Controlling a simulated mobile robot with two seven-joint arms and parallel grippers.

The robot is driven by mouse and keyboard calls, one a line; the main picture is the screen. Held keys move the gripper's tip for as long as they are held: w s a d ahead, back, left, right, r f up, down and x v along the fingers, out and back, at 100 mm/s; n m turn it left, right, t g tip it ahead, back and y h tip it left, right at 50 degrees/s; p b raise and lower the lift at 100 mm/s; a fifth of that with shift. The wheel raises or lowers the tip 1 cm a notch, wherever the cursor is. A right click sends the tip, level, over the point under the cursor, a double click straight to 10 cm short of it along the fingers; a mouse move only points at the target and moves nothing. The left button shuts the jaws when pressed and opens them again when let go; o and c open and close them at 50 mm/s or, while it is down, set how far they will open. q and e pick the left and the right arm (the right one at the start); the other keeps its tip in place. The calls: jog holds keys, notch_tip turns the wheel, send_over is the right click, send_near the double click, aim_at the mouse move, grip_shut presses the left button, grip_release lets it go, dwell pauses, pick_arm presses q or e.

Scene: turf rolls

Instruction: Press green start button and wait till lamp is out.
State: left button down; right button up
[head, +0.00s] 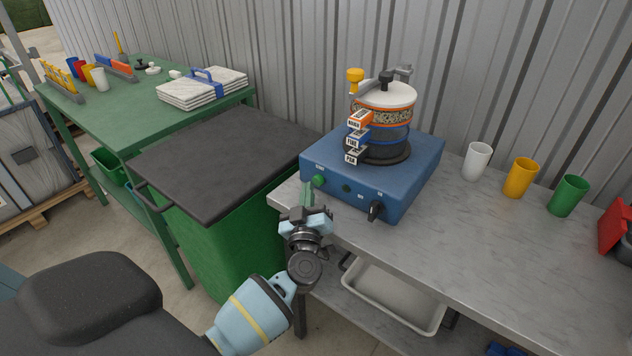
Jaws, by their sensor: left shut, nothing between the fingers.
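The blue sieve shaker base (420,177) stands on the grey worktop and carries a stack of sieves (385,105). Its front has a bright green button (319,181) at the left, a small dark green round part (347,188) that may be the lamp and looks unlit, and a black knob (375,209) at the right. My left gripper (306,190) is shut and empty, with its fingertips just left of and below the green button. They look close to it, but I cannot tell whether they touch. My right gripper is out of view.
White, yellow and green cups (519,178) stand right of the shaker, with a red object (615,227) at the edge. A green bin with a dark lid (225,160) stands left of the worktop. A white tray (395,298) sits below. The worktop front right is clear.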

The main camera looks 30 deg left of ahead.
pick_arm(q)
jog(key=shift+w+r, duration=0.15)
jog(key=shift+w, duration=0.05)
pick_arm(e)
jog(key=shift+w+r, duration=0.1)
pick_arm(q)
jog(key=shift+w+d+r, duration=0.2)
jog(key=shift+w+d, duration=0.05)
jog(key=shift+w, duration=0.15)
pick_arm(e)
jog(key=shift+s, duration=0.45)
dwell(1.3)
pick_arm(q)
jog(key=shift+f, duration=0.1)
